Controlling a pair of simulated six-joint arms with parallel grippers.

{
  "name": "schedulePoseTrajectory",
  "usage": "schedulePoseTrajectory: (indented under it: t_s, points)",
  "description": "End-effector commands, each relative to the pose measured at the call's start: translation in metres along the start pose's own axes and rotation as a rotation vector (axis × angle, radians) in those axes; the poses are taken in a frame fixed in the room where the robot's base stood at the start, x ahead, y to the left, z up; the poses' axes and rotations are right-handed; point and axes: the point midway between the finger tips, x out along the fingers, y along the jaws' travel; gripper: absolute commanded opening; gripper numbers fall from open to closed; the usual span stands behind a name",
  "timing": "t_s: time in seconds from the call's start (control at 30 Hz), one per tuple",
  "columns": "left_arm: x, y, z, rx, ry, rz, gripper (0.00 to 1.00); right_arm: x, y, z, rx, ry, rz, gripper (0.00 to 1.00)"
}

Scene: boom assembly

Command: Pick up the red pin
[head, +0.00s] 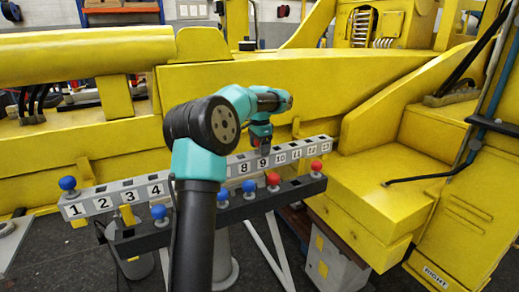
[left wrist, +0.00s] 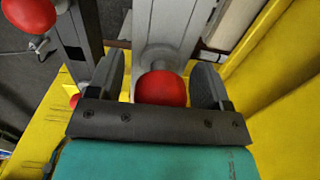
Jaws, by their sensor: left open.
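A red pin (left wrist: 161,88) with a round head sits between the two fingers of my left gripper (left wrist: 158,85) in the left wrist view. In the head view my left gripper (head: 263,148) points down at the numbered rail near labels 9 and 10. Another red pin head (left wrist: 28,15) shows at the upper left of the left wrist view. In the head view, red pins (head: 273,179) and (head: 316,165) stand on the dark front rail.
The pale numbered rail (head: 102,204) runs behind the dark rail (head: 147,241). Blue pins (head: 158,212) stand along the dark rail, and one blue pin (head: 67,183) is at label 1. The large yellow boom machine (head: 400,160) lies close behind and right. My arm hides the middle labels.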

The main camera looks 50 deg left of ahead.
Motion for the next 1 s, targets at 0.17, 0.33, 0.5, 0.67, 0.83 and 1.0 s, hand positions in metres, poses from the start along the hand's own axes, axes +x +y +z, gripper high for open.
schedulePoseTrajectory:
  t_s: [0.17, 0.33, 0.5, 0.67, 0.83, 1.0]
  points:
    - [-0.0001, 0.0000, 0.0000, 0.000, 0.000, 0.000, 0.69, 0.0000, 0.0000, 0.0000, 0.000, 0.000, 0.000, 0.43]
    - [-0.0001, 0.0000, -0.0001, 0.000, 0.000, 0.000, 0.53, 0.0000, 0.0000, 0.0000, 0.000, 0.000, 0.000, 0.43]
    - [-0.0001, 0.0000, 0.0000, 0.000, 0.000, 0.000, 0.37, 0.0000, 0.0000, 0.0000, 0.000, 0.000, 0.000, 0.43]
    - [-0.0001, 0.0000, 0.0000, 0.000, 0.000, 0.000, 0.22, 0.0000, 0.0000, 0.0000, 0.000, 0.000, 0.000, 0.43]
    - [-0.0005, -0.0001, 0.0000, 0.000, 0.000, 0.000, 0.12, 0.0000, 0.0000, 0.0000, 0.000, 0.000, 0.000, 0.43]
    - [-0.0011, -0.0001, 0.0000, 0.000, 0.001, -0.001, 0.12, 0.0000, 0.0000, 0.0000, 0.000, 0.000, 0.000, 0.43]
